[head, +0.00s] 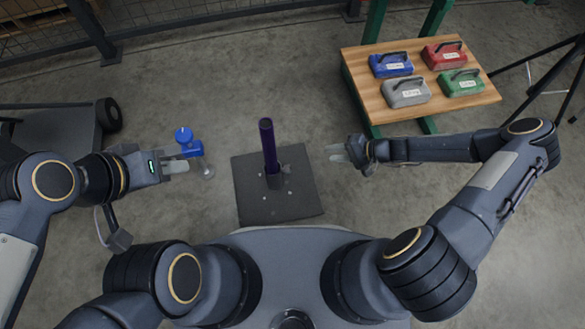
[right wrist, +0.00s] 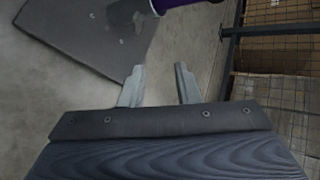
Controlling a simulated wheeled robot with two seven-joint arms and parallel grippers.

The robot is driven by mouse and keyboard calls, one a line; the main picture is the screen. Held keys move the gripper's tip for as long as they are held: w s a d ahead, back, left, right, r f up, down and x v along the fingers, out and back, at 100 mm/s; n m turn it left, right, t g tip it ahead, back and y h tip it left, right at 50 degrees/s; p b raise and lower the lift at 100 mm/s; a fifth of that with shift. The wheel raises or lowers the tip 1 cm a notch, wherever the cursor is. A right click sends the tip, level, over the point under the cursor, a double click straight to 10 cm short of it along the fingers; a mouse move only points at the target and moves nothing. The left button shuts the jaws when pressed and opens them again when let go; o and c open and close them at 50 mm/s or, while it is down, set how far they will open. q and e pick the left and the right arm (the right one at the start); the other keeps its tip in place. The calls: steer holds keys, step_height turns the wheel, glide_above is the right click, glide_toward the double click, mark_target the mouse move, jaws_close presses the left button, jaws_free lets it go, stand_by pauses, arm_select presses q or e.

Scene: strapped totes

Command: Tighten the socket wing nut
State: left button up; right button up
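A dark purple post (head: 268,145) stands upright in a grey socket (head: 274,181) on a dark square base plate (head: 252,206). A small grey piece at the socket's right side (head: 286,168) looks like the wing nut; its turn cannot be told. In the right wrist view the post's lower end (right wrist: 182,3) and a grey socket part (right wrist: 130,14) show at the top. My right gripper (head: 340,153) is right of the post, apart from it, open and empty (right wrist: 158,85). My left gripper (head: 183,166), left of the post, appears shut on a blue fitting (head: 190,148) with a grey rounded end.
A wooden-topped table (head: 421,113) with green legs at the back right bears blue, red, grey and green handled weights. A dark cart (head: 62,135) stands at the left, and a black tripod (head: 545,90) at the right. The floor around the plate is clear.

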mark_target(286, 169)
steer(key=w+a+f+m+t+b, duration=0.1)
steer(key=a+f+m, duration=0.4)
steer(key=a+f, duration=0.8)
steer(key=shift+w+a+f+t+y+b, duration=0.15)
steer(key=shift+a+f+t+y+b, duration=0.15)
steer(key=shift+f+t+b, duration=0.45)
steer(key=shift+r, duration=0.2)
steer(key=shift+c, duration=0.3)
jaws_close()
